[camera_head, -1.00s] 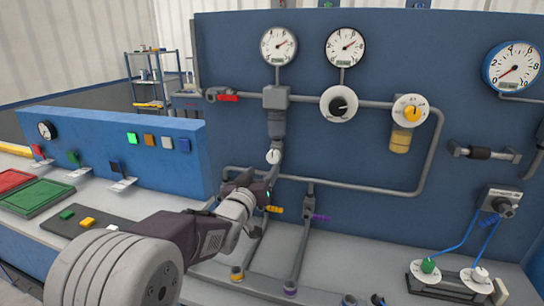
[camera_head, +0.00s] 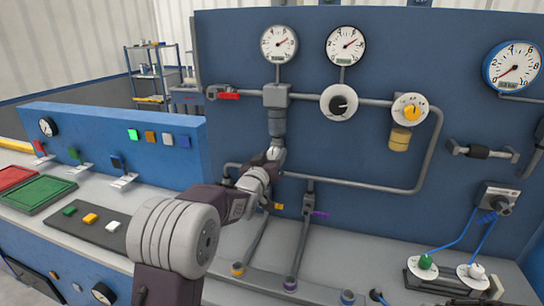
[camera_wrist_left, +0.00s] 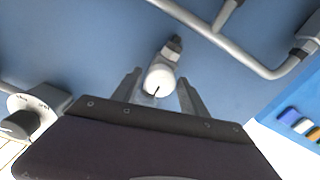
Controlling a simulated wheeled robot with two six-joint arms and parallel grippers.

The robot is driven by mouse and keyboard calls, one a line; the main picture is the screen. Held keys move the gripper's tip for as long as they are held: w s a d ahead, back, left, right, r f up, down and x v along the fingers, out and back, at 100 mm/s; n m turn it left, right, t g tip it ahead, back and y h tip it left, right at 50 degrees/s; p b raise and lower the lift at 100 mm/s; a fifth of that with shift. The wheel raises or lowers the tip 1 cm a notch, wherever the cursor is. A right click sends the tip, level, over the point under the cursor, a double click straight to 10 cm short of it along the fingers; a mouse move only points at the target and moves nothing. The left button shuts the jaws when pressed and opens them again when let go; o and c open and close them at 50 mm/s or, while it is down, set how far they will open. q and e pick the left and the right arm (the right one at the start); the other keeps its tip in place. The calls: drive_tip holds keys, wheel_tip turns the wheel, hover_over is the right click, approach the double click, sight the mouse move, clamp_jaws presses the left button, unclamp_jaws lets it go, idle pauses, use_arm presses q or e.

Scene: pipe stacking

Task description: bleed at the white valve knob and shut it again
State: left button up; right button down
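The white valve knob (camera_head: 273,153) is on the vertical pipe of the blue panel, below the grey filter body (camera_head: 277,122). In the left wrist view the white knob (camera_wrist_left: 159,81) shows as a round white cap with a thin dark mark. My left gripper (camera_head: 268,161) is right at the knob in the head view and partly covers it. In the wrist view the two fingers of my left gripper (camera_wrist_left: 159,76) stand apart, one on each side of the knob, with gaps showing. My right gripper is out of view.
A red-handled valve (camera_head: 228,96), a black knob (camera_head: 339,103) and a yellow knob (camera_head: 410,111) sit on the pipes around. Two gauges (camera_head: 279,44) are above. Low pipes with a yellow (camera_head: 278,206) and a purple handle (camera_head: 320,214) are below. A button console (camera_head: 110,150) is at left.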

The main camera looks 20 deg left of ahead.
use_arm(q)
clamp_jaws()
drive_tip(key=m+b, duration=0.3)
drive_tip(key=shift+f, duration=0.2)
drive_tip(key=m+b, duration=0.4)
drive_tip(key=m, duration=0.2)
drive_tip(key=shift+d+b, duration=0.1)
drive_tip(key=shift+b, duration=0.2)
drive_tip(key=m+b, duration=0.4)
drive_tip(key=m, duration=0.1)
drive_tip(key=shift+m+b, duration=1)
drive_tip(key=shift+m, duration=0.9)
